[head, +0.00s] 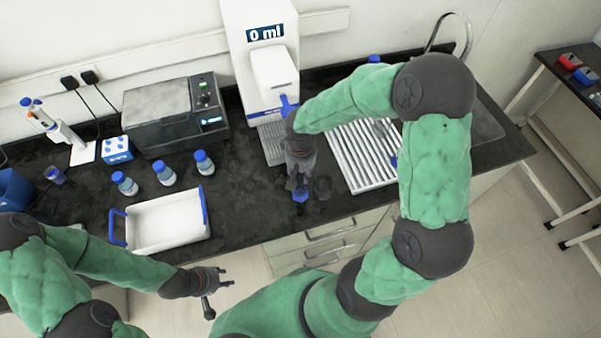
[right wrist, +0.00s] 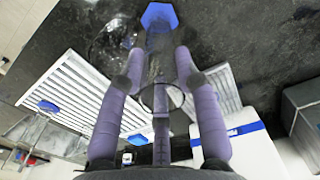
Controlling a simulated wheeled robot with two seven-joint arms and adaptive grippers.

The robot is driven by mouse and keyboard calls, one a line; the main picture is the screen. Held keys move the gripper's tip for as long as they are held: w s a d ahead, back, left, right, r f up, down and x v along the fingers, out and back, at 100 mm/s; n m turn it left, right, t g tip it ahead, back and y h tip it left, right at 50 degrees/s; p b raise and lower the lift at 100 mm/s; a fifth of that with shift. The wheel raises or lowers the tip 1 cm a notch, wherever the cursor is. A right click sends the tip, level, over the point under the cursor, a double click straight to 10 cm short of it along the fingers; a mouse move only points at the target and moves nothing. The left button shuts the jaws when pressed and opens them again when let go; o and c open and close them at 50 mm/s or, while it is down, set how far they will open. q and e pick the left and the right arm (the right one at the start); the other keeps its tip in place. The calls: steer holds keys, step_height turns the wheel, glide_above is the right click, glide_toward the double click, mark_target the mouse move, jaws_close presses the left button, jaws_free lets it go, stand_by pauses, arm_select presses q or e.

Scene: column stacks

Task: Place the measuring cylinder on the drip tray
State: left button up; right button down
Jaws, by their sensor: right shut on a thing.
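The measuring cylinder is clear with a blue six-sided base (head: 300,194); the base also shows in the right wrist view (right wrist: 159,17). My right gripper (head: 297,180) is shut on the cylinder's clear body, with the base beyond the fingertips (right wrist: 157,62). It is over the counter's front part, and I cannot tell whether the base touches the counter. The drip tray (head: 271,146) is a grey grille at the foot of the white dispenser (head: 255,50), behind my right gripper. My left gripper (head: 216,293) is open and empty, in front of the counter.
A ribbed white draining board (head: 350,160) lies right of the drip tray. Left on the counter are a white tray (head: 165,222) with blue handles, several blue-capped bottles (head: 164,173) and a grey box-shaped device (head: 170,110). The counter between bottles and drip tray is clear.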

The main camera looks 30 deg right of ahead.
steer(key=shift+f, duration=0.2)
steer(key=c, duration=1.3)
jaws_free()
steer(key=shift+f, duration=0.1)
steer(key=o, duration=0.4)
